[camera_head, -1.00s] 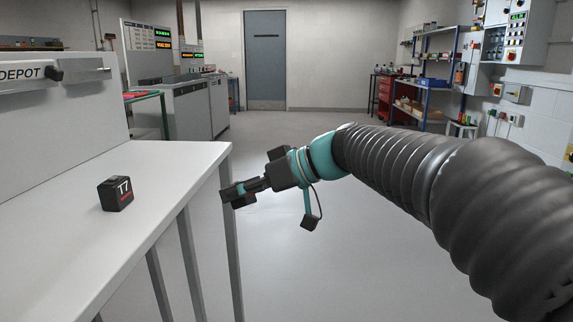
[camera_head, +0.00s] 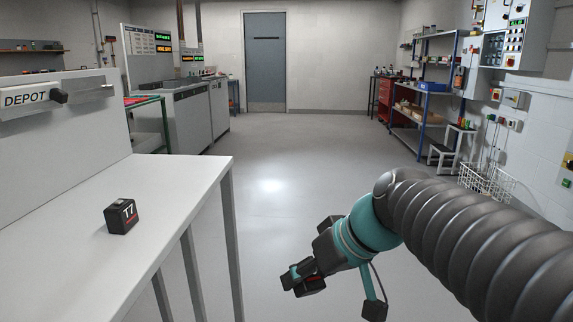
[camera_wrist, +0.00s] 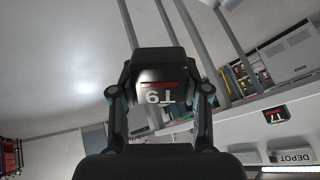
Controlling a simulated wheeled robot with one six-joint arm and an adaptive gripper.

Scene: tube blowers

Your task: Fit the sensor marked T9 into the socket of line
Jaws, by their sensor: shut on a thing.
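The dark sensor marked T9 (camera_wrist: 155,92) is between the fingers of my gripper (camera_wrist: 158,100) in the wrist view, its label upside down there. In the head view my gripper (camera_head: 302,280) is at lower centre, over the floor to the right of the white table, with a dark red-marked block at its fingers. A second dark cube, marked T7 (camera_head: 121,217), sits on the white table (camera_head: 165,185); it also shows in the wrist view (camera_wrist: 278,115). The socket of the line cannot be made out.
Grey machines (camera_head: 180,110) stand at the back left. Blue-framed shelves (camera_head: 430,95) and a wire basket (camera_head: 486,182) are at the right. The middle floor is clear.

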